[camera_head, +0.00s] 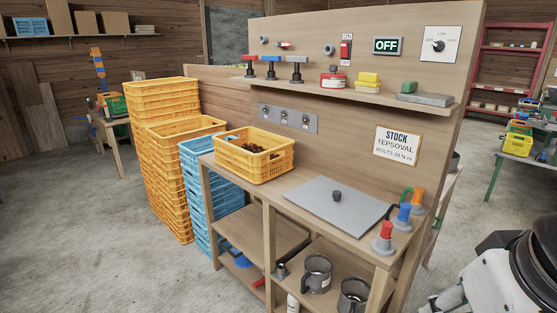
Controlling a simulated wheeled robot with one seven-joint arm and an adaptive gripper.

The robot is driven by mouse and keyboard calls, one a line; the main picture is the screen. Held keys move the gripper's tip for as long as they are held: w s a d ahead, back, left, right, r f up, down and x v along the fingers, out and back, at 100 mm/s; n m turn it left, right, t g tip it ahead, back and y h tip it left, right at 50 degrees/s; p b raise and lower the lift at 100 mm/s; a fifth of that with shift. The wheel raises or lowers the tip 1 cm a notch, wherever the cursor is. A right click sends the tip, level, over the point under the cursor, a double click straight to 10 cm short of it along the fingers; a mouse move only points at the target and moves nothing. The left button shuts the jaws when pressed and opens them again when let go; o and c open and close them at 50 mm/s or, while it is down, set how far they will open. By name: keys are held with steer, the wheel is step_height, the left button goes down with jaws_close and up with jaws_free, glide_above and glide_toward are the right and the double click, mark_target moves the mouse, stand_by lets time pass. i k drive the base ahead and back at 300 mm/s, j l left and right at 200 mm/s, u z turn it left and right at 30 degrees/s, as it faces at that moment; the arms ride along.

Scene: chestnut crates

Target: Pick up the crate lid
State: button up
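The crate lid (333,210) is a flat grey square panel with a small black knob in its middle. It lies flat on the right part of the wooden workbench top (283,197). A yellow crate (248,166) with dark brown chestnuts in it stands on the same bench top, left of the lid and apart from it. White and black parts of my own arm show at the lower right corner, away from the lid. My gripper's fingers do not show.
Blue, orange and red-topped pieces (404,214) stand close by the lid's right side. A shelf (350,93) with small items hangs above the bench. Stacked yellow crates (165,130) and blue crates (196,165) stand left. Grey floor is open at the front left.

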mark_target(354, 212)
steer(key=i+j+z, duration=0.4)
steer(key=i, duration=0.3)
steer(key=i+j+z, duration=0.35)
steer(key=i+j, duration=0.2)
steer(key=i, duration=0.05)
